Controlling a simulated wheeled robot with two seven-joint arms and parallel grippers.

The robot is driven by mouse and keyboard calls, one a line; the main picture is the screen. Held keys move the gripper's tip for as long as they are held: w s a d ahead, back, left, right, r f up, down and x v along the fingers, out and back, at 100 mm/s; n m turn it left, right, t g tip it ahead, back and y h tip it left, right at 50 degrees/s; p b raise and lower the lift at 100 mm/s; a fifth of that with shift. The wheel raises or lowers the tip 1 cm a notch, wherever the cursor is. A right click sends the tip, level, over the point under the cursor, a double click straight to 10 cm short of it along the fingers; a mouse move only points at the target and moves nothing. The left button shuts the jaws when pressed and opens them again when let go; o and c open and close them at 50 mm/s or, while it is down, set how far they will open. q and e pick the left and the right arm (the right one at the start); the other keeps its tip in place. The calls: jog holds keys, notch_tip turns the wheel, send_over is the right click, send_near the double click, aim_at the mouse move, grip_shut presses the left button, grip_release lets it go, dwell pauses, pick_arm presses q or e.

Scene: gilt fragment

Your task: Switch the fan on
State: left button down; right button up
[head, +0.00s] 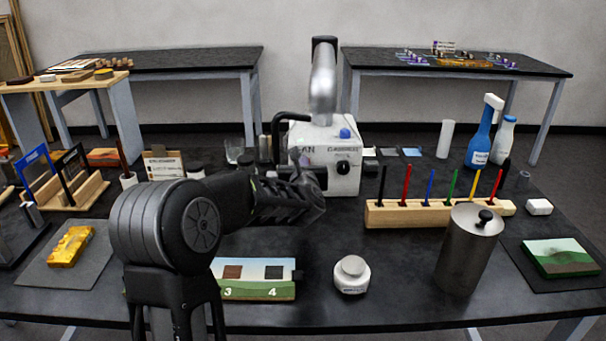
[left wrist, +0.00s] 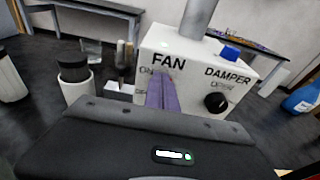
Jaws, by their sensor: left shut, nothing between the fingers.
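The white fan box (head: 326,146) stands mid-table with a silver duct rising from it. It also shows in the left wrist view (left wrist: 207,65), with the labels FAN and DAMPER on its front. A black damper knob (left wrist: 216,102) is under DAMPER, and a blue part (left wrist: 231,52) is on top. My left gripper (head: 312,190) is shut and empty, close in front of the box's left part. In the left wrist view its purple-grey fingers (left wrist: 165,85) lie over the area below FAN, beside small ON/OFF-like lettering. They hide the fan switch; contact cannot be told. My right gripper is not in view.
A wooden rack (head: 400,213) with coloured sticks is right of the box. Blue bottle (head: 480,138) stands at back right.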

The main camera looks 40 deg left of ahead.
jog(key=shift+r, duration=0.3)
